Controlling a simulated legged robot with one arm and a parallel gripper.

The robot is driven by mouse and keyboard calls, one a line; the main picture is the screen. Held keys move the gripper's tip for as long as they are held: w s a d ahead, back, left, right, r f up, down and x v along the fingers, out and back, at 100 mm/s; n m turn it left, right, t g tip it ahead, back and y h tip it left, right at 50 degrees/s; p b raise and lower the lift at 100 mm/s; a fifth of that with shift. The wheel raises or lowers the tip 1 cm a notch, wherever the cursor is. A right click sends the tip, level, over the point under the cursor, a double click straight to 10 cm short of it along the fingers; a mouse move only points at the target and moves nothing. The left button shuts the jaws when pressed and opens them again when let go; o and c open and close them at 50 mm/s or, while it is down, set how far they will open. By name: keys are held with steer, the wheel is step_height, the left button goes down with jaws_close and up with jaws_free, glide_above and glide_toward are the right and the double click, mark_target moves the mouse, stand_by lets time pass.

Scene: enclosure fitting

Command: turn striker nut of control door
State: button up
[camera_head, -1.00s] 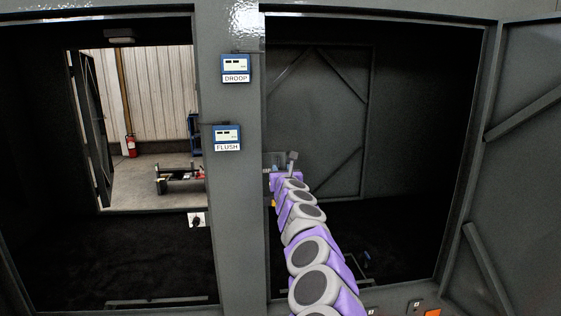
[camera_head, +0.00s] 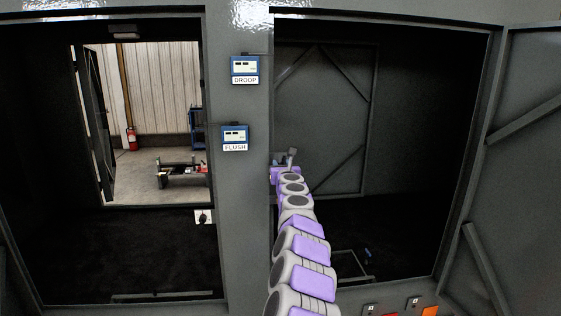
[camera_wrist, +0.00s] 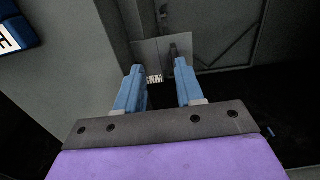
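My gripper (camera_wrist: 159,68) shows two blue fingers in the wrist view. They are apart, with nothing clearly held between them. Beyond the fingertips is a light grey striker plate (camera_wrist: 148,50) at the door post, with a dark upright piece (camera_wrist: 174,50) near the right finger. A small pale ridged piece (camera_wrist: 154,79), possibly the striker nut, shows between the fingers. I cannot tell whether a finger touches it. In the head view my gripper (camera_head: 284,167) is at the right edge of the centre post, small and partly hidden by my arm.
The grey centre post (camera_head: 246,200) carries the DROOP display (camera_head: 245,69) and the FLUSH display (camera_head: 235,136). A braced grey panel (camera_head: 325,110) stands inside the right opening. An open door (camera_head: 530,150) stands at far right. Dark open space lies below and right of my gripper.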

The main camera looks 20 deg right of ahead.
mark_target(284, 162)
steer(key=shift+d+f+p+x, duration=0.15)
steer(key=shift+p+x, duration=0.35)
steer(key=shift+x, duration=0.35)
steer(key=shift+d+f+p+x, duration=0.15)
steer(key=shift+p+x, duration=0.3)
steer(key=shift+x, duration=0.4)
steer(key=shift+d+f+p+x, duration=0.15)
steer(key=shift+p+x, duration=0.35)
steer(key=shift+x, duration=0.35)
steer(key=shift+s+r, duration=0.2)
steer(key=shift+s, duration=0.05)
steer(key=shift+s+d, duration=0.1)
steer(key=shift+d, duration=0.05)
steer(key=shift+d+f, duration=0.15)
steer(key=shift+d, duration=0.4)
steer(key=shift+c, duration=0.2)
steer(key=shift+d, duration=0.15)
steer(key=shift+c, duration=1.5)
steer(key=shift+a, duration=0.5)
jaws_close()
steer(key=shift+d, duration=0.1)
